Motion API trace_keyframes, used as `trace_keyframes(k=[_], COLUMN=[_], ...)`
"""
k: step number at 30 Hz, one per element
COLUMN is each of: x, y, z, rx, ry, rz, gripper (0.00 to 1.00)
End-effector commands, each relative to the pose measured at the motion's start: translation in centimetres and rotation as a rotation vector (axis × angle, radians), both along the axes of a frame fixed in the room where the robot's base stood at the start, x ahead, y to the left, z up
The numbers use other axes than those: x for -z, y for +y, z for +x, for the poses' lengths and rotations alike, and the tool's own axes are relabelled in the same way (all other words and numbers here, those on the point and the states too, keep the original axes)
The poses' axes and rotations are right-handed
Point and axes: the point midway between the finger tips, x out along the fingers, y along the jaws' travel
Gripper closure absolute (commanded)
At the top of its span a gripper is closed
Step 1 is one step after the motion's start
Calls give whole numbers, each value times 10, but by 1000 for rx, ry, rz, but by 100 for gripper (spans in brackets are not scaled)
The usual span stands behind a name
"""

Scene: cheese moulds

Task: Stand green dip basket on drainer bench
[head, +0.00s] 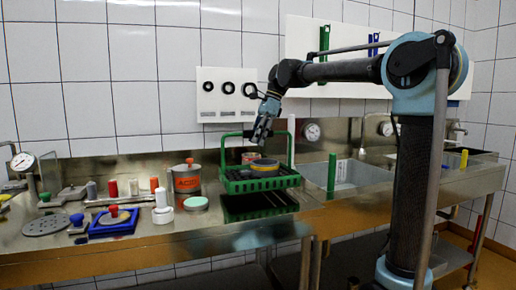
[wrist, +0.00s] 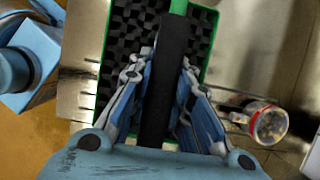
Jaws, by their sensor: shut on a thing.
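The green dip basket (head: 235,187) is a shallow open-sided tray with a tall green handle, in the middle of the head view. A round yellow-and-grey thing (head: 264,166) shows in or just behind it. My gripper (head: 262,136) is at the top of the handle. In the wrist view my gripper (wrist: 160,85) is shut on the handle's dark grip, with the basket's green rim (wrist: 211,50) and dark latticed floor below.
The wall panel is behind.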

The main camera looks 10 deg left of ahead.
Motion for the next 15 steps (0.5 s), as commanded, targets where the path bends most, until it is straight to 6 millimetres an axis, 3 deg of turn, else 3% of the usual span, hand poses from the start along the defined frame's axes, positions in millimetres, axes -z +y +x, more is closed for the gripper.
trace_keyframes(k=[7, 15], x=[30, 32], y=[0, 0], z=[0, 0], rx=[0, 0], ry=[0, 0], rz=[0, 0], gripper=[100, 100])
